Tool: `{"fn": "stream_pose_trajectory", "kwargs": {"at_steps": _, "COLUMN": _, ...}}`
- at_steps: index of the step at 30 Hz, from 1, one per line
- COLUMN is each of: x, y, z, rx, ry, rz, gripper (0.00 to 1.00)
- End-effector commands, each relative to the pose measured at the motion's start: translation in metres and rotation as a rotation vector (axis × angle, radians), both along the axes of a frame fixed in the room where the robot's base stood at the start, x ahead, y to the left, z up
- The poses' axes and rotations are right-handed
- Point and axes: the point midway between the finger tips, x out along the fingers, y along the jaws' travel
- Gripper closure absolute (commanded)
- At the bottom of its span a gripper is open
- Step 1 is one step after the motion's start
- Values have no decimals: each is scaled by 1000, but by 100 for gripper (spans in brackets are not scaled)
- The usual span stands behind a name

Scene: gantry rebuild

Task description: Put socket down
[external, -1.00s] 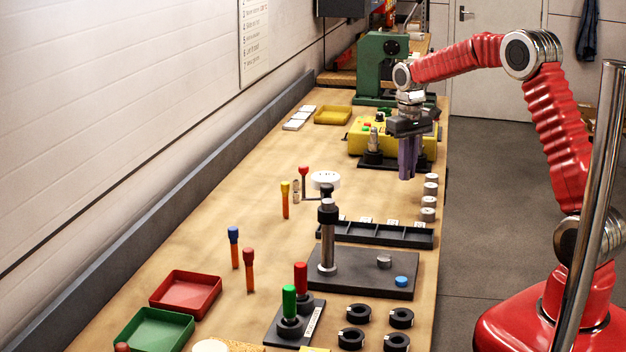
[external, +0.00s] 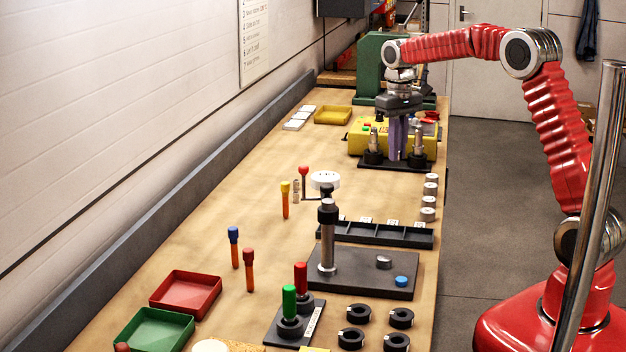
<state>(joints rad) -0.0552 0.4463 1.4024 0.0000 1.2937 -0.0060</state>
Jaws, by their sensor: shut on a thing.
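My gripper (external: 398,154) points straight down in front of the yellow box, over or at the black base plate (external: 366,163). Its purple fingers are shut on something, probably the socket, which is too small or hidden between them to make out. Two upright metal posts on dark round feet stand on that plate, one left (external: 373,144) and one right (external: 420,146) of the fingers. I cannot tell whether the fingertips or the held thing touch the plate. Several silver cylinders (external: 429,201) stand in a row near the bench's right edge.
The yellow box (external: 357,136) and green machine (external: 369,68) stand behind my gripper. Nearer are a black compartment tray (external: 345,236), a dark plate with a tall post (external: 350,277) and several upright coloured-top tools. Bare bench lies left of the base plate.

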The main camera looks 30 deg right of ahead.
Motion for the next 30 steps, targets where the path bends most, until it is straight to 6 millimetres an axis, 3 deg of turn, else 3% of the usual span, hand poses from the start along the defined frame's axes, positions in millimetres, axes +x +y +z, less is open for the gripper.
{"fn": "stream_pose_trajectory", "kwargs": {"at_steps": 8, "x": 0, "y": 0, "z": -10, "rx": 0, "ry": 1, "rz": -1, "gripper": 100}}
{"fn": "stream_pose_trajectory", "kwargs": {"at_steps": 18, "x": 0, "y": 0, "z": -59, "rx": 0, "ry": 1, "rz": -1, "gripper": 100}}
{"fn": "stream_pose_trajectory", "kwargs": {"at_steps": 30, "x": 0, "y": 0, "z": -65, "rx": 0, "ry": 0, "rz": -1, "gripper": 100}}
